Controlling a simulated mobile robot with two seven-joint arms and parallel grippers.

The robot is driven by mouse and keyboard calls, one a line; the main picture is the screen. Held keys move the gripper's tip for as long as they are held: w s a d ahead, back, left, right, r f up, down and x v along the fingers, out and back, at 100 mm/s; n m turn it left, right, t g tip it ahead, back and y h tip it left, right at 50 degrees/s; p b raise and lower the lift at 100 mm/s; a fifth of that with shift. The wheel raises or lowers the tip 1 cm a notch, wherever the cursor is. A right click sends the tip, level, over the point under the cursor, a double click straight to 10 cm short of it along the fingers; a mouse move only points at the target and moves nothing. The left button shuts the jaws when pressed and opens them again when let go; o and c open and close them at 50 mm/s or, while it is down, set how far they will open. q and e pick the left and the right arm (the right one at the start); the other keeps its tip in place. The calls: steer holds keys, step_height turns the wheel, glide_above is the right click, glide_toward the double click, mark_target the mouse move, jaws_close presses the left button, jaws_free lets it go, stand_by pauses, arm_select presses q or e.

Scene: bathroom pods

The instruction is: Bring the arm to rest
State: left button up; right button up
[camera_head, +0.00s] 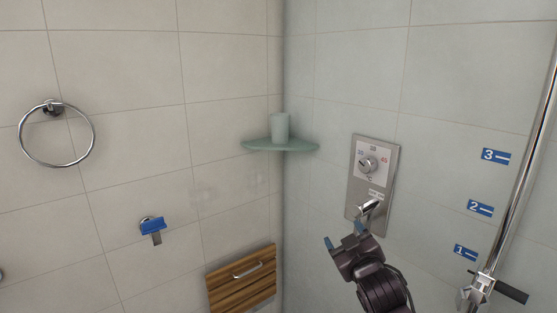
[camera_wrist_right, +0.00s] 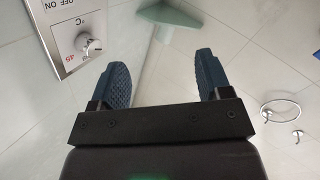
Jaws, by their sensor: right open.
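My right gripper (camera_head: 344,238) is open and empty, raised in front of the right wall in the head view. The panel (camera_wrist_right: 66,30) shows there at the upper left, apart from the fingers. My left gripper is not in view.
A towel ring (camera_head: 56,137), a hook with a blue part (camera_head: 152,226) and a folded wooden seat (camera_head: 242,280) are on the left wall. A shower rail (camera_head: 519,185) stands at the right, beside blue number labels (camera_head: 480,208).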

steer(key=s+d+f+m+g+h, duration=0.1)
steer(key=s+d+f, duration=0.3)
steer(key=s+f, duration=0.6)
steer(key=s+d+f+m+g+h, duration=0.1)
steer(key=s+d+f+m+g, duration=0.2)
steer(key=s+f, duration=0.7)
steer(key=s+d+f+m+g+h, duration=0.1)
steer(key=s+d+f, duration=0.4)
steer(key=s+f, duration=0.5)
steer(key=shift+s+d+f+m+g+b, duration=0.2)
steer(key=shift+s+m+g+b, duration=0.3)
steer(key=shift+s+m, duration=0.4)
